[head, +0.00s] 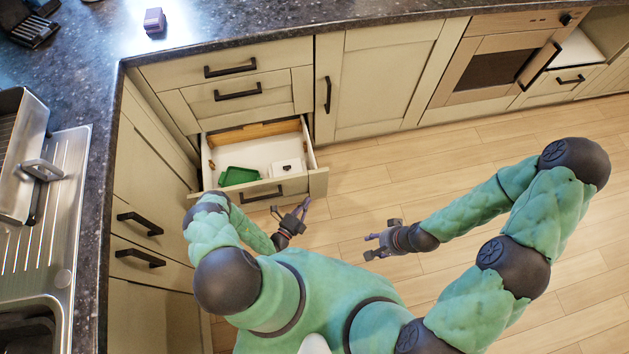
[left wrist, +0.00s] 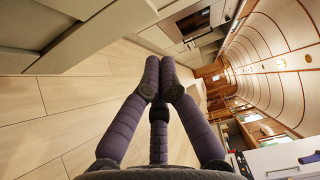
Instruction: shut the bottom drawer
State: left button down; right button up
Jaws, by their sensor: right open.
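The bottom drawer (head: 315,180) of the cream corner unit is pulled well out in the head view. Its white interior shows, and its front has a dark bar handle (head: 262,195). A green tray (head: 239,176) and a small white box (head: 289,167) lie inside. My left gripper (head: 296,208) is just in front of the drawer front, near its right half; contact cannot be judged. In the left wrist view its purple fingers (left wrist: 159,66) converge at the tips with nothing seen between them. My right gripper (head: 374,244) is open and empty over the floor, further right.
Two shut drawers (head: 238,95) are above the open one. A shut cupboard door (head: 380,85) and an oven (head: 495,65) stand to the right. The dark counter (head: 225,25) runs along the back and left, with a sink (head: 35,310). The wooden floor (head: 440,165) to the right is clear.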

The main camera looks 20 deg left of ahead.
pick_arm(q)
jog(key=a+b+x, duration=0.2)
jog(key=x, duration=0.7)
jog(key=shift+w+a, duration=0.25)
jog(key=shift+w, duration=0.35)
jog(key=shift+a, duration=0.1)
